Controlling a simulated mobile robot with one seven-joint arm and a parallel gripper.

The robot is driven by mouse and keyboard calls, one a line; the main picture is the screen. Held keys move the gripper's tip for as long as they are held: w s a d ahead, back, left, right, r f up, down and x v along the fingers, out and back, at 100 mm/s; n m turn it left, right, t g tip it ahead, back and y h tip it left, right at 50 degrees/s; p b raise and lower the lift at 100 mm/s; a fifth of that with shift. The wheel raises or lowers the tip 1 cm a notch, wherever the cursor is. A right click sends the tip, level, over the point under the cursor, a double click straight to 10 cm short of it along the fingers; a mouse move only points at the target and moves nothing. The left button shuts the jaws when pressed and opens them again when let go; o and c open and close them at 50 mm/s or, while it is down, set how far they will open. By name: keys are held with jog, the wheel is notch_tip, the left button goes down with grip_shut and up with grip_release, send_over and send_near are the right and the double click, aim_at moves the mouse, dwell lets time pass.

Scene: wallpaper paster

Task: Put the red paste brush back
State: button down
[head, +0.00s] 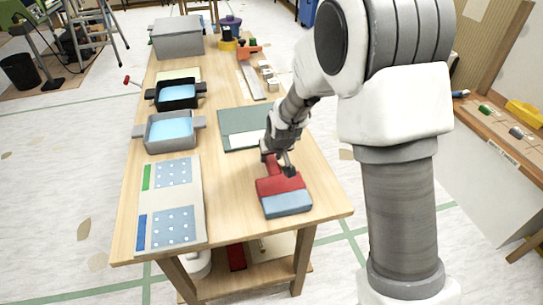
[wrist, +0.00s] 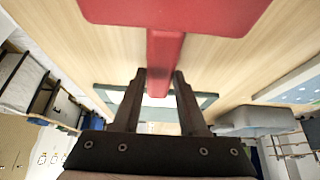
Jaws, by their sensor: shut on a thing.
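The red paste brush (head: 282,187) has a wide red head with a blue-grey bristle block and a red handle. It is over the table's front right part; I cannot tell whether it touches the top. My gripper (head: 274,158) is shut on its handle. In the wrist view the two dark fingertips (wrist: 160,76) are on either side of the red handle (wrist: 162,62), and the red head (wrist: 175,12) fills the top edge. A grey tray (head: 150,145) and a black tray (head: 160,105) hold blue liquid at the table's left side.
The wooden table (head: 225,185) has a white panel (head: 190,232) with dotted blue pads at front left. A grey-green mat (head: 235,118) with a white sheet lies mid-table, behind the brush. A grey bin (head: 178,45) stands at the far end. A side bench (head: 500,130) is at right.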

aim_at(277, 174)
jog(key=shift+c, duration=2.2)
grip_release()
jog(key=shift+r+p, duration=0.3)
jog(key=shift+p, duration=0.05)
jog(key=s+d+r+m+p, duration=0.1)
jog(key=s+d+r, duration=0.4)
jog(key=s+r, duration=0.4)
jog(key=s+d+r+m+p, duration=0.1)
jog(key=s+d+r, duration=0.5)
jog(key=r, duration=0.6)
jog(key=s+d+r, duration=0.1)
jog(key=s+d, duration=0.1)
jog(key=s, duration=0.5)
jog(key=s+d+r+m+h, duration=0.1)
jog(key=s+d, duration=0.1)
jog(key=s, duration=0.5)
jog(key=shift+s+d+r+h, duration=0.2)
jog(key=shift+s+d+h, duration=0.1)
jog(key=shift+s, duration=0.1)
notch_tip(277, 174, up, 12)
jog(key=p, duration=1.2)
